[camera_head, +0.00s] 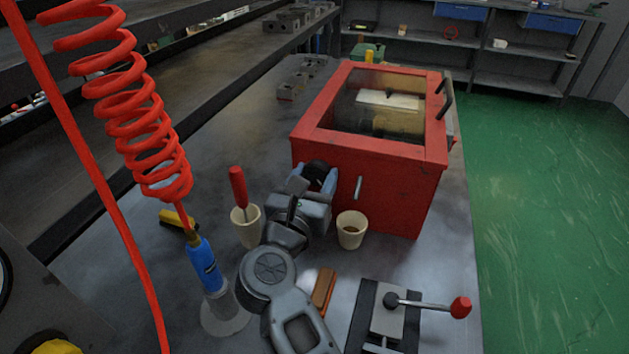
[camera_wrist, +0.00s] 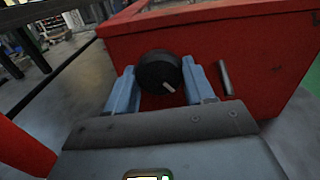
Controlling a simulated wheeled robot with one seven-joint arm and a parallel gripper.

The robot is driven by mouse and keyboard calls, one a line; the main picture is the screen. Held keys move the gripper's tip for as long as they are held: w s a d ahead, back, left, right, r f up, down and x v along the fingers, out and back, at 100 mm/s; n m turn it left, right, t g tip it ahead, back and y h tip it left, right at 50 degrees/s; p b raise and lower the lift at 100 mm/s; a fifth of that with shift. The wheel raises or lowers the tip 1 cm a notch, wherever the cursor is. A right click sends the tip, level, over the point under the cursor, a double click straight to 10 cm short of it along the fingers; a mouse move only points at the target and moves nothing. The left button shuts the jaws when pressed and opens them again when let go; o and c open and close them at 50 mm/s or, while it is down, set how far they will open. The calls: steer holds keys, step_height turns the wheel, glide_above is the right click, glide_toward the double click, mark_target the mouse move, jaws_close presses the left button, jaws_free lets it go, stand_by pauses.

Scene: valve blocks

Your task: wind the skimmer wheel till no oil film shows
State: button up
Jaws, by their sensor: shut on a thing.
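The red tank (camera_head: 372,187) stands on the grey bench, with a window (camera_head: 345,118) in its top. Through the window I see a brownish, partly yellowish inside and a pale plate (camera_head: 388,99); I cannot tell how much of that is oil film. The black skimmer wheel (camera_wrist: 157,68) is on the tank's front face, with a white mark pointing to its lower right. My gripper (camera_wrist: 162,77) is shut on the wheel, one blue finger on each side. In the head view the wheel (camera_head: 315,171) is partly hidden by my gripper.
A short metal handle (camera_head: 358,188) sits right of the wheel. Cream cups (camera_head: 351,231) stand close to my arm, one holding a red-handled tool (camera_head: 238,187). A red coiled hose (camera_head: 140,120) hangs at left over a blue tool (camera_head: 205,265). A red-knobbed lever (camera_head: 430,306) is at front right.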

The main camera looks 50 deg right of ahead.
steer(key=shift+f+m, duration=0.1)
steer(key=shift+m, duration=0.3)
steer(key=o, duration=1)
steer(key=shift+b+v, duration=0.9)
steer(key=shift+v, duration=3)
steer(key=shift+s, duration=0.1)
